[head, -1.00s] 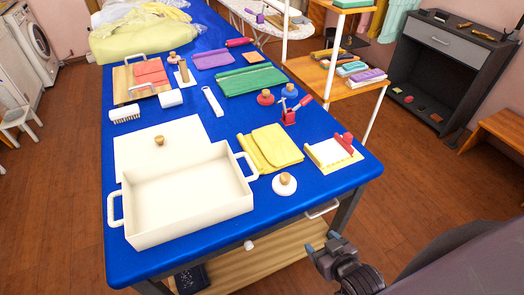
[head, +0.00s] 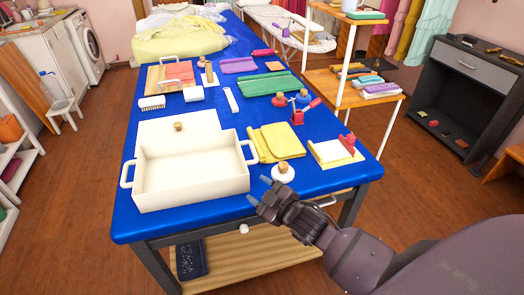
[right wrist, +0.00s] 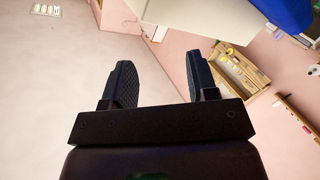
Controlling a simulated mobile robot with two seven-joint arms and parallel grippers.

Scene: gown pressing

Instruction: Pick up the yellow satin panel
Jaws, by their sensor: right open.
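The yellow satin panel (head: 281,142) lies folded on the blue-covered table (head: 222,203), just right of the white tray in the head view. My right gripper (head: 262,189) is at the table's front edge, nearer to me than the panel and apart from it. It is open and empty. In the right wrist view its two dark fingers (right wrist: 158,87) stand wide apart with nothing between them, and the panel does not show there. My left gripper is in neither view.
A white handled tray (head: 190,187) stands left of the panel. A white round-knobbed disc (head: 283,173) sits between panel and gripper. A cream pad with a red-handled tool (head: 336,151) lies to the right. Green cloth (head: 265,84) and stamps lie behind.

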